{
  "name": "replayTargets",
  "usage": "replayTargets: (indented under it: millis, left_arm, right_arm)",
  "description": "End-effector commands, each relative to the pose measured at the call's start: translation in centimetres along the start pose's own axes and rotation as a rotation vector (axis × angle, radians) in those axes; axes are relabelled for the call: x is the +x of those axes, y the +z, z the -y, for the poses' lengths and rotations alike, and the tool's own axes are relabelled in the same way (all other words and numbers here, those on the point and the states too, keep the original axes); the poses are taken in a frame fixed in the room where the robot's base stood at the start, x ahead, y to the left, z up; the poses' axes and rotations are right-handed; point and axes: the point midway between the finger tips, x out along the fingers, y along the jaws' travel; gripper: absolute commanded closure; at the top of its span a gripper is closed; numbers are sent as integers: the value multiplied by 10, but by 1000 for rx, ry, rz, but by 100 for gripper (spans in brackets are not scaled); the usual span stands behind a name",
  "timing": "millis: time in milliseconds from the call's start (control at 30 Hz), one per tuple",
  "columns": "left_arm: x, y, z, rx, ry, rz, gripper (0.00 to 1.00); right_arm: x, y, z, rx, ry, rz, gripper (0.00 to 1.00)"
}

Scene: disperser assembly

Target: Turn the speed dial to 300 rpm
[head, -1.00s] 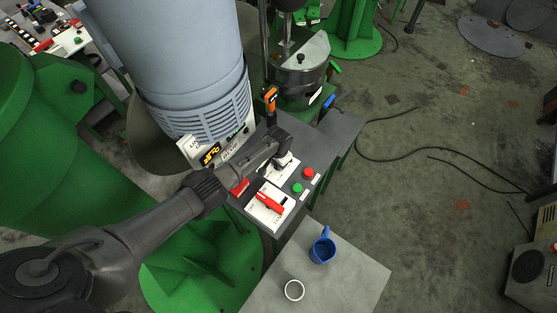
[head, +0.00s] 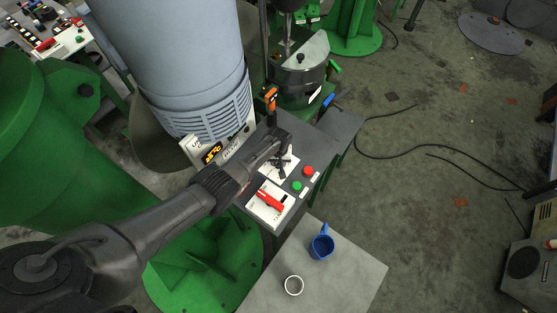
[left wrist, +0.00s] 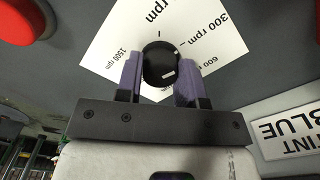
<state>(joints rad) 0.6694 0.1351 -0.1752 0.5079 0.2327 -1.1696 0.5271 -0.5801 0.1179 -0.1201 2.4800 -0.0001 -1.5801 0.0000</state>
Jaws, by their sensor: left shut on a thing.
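The speed dial (left wrist: 159,62) is a round black knob with small white marks on its face. It sits on a white plate (left wrist: 215,35) printed with 300 rpm, 600 and 1500 rpm labels, seen rotated in the left wrist view. My left gripper (left wrist: 158,78) has its purple fingers on both sides of the knob, shut on it. In the head view, my left gripper (head: 283,164) is over the dial plate on the control box, largely hiding the knob. I cannot tell which label the knob points to. My right gripper is out of view.
Beside the dial are a red button (head: 309,171), a green button (head: 296,186) and a red rotary switch (head: 270,200).

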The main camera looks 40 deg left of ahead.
Motion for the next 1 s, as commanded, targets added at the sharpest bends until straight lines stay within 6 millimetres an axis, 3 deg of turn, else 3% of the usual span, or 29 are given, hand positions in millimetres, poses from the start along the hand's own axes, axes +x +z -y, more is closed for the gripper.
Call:
replayTargets:
  millis: [667,700,933,1000]
  left_arm:
    - [-1,-1,-1,-52,1,-1,89]
    - [-1,-1,-1,-51,1,-1,62]
    - [-1,0,0,-51,1,0,40]
    - [0,0,0,-51,0,0,39]
  right_arm:
    - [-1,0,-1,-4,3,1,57]
    - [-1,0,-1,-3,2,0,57]
    - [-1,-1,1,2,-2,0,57]
    - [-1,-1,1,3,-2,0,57]
